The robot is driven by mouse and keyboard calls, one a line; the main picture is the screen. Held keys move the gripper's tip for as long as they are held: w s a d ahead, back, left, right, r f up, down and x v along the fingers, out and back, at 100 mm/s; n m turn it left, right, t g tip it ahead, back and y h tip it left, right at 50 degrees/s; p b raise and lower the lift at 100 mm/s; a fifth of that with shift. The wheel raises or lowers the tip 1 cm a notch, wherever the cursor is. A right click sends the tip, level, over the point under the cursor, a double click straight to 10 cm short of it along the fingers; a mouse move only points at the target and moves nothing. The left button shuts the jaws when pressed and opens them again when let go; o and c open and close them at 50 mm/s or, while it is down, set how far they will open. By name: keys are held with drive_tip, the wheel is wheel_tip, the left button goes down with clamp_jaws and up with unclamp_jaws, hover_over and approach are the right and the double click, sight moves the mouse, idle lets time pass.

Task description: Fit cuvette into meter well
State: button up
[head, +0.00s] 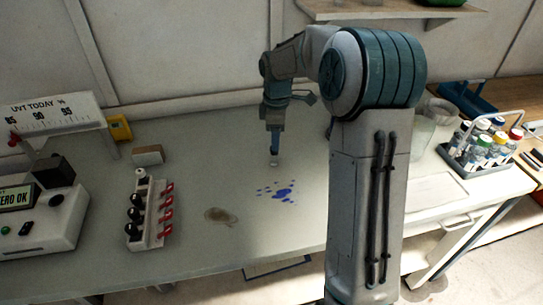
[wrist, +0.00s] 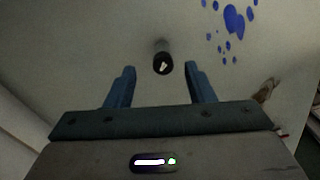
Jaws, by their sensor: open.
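My gripper (head: 274,148) points down over the bench, and its two blue fingers stand apart in the wrist view (wrist: 160,72). A small dark, round-topped object with a pale mark, probably the cuvette (wrist: 162,63), shows between and just beyond the fingertips. In the head view a small pale object, probably the same cuvette (head: 273,163), is just below the gripper. I cannot tell whether the fingers touch it. The meter (head: 42,222) is a white box at the left with a lit display ending in "ERO OK" and a black block (head: 53,172) on top. Its well opening cannot be made out.
Blue spots (head: 284,192) and a brown stain (head: 220,215) mark the bench (head: 190,265). A white rack with red levers (head: 148,212) stands right of the meter. A brown block (head: 148,154) lies behind it. A bottle carrier (head: 487,150) stands at the right.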

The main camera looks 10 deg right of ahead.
sight(274, 156)
drive_tip(key=shift+s+a+f+p, duration=0.15)
drive_tip(key=shift+f+p, duration=0.1)
drive_tip(key=shift+f, duration=1.15)
drive_tip(key=shift+w+a+f+p, duration=0.1)
drive_tip(key=shift+f+p, duration=0.1)
drive_tip(key=shift+f, duration=1.15)
clamp_jaws()
